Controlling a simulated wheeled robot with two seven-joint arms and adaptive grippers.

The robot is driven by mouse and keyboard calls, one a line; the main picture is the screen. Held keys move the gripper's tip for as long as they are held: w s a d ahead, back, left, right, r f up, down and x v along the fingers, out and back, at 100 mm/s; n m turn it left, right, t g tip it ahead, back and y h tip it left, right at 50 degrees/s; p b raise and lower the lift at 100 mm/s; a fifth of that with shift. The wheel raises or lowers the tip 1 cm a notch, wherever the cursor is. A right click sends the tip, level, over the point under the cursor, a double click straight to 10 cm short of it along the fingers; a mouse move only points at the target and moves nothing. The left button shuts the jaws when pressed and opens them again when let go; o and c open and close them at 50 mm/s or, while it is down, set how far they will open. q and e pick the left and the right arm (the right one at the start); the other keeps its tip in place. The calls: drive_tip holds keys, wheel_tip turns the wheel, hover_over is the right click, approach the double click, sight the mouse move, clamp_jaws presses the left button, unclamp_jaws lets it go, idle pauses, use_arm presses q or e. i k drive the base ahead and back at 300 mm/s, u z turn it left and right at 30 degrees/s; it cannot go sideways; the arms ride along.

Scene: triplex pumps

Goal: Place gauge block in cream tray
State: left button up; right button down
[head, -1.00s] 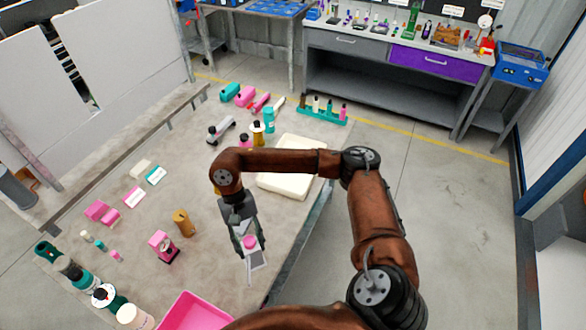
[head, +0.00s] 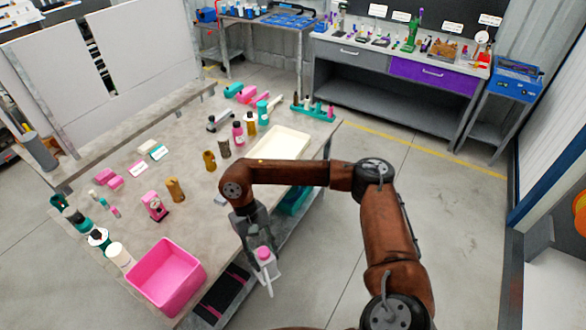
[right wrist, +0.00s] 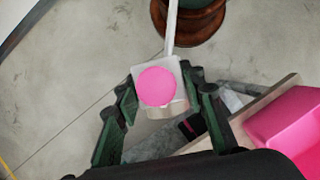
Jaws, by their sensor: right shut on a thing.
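My right gripper (head: 257,247) is shut on a pale block with a round pink top (head: 264,254), apparently the gauge block, with a long pale strip sticking out. In the right wrist view, the block (right wrist: 180,103) sits between the fingers (right wrist: 158,90), which hide part of its sides. The gripper hangs beyond the table's right edge, above floor level. The cream tray (head: 279,143) lies on the table's far right part, behind my right forearm, and looks empty. The held block is well apart from it. My left gripper is not in view.
A pink bin (head: 167,278) stands at the table's near right corner and shows in the right wrist view (right wrist: 292,127). Several bottles and brown cylinders (head: 209,160) stand left of the tray. A teal rack (head: 313,111) stands behind it. The floor right of my arm is clear.

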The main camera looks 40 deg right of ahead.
sight(276, 156)
drive_tip(key=u, duration=0.5)
drive_tip(key=k, duration=0.15)
drive_tip(key=z, duration=1.65)
drive_tip(key=i, duration=1.3)
drive_tip(key=u, duration=0.75)
drive_tip(key=i, duration=0.5)
drive_tip(key=u, duration=0.6)
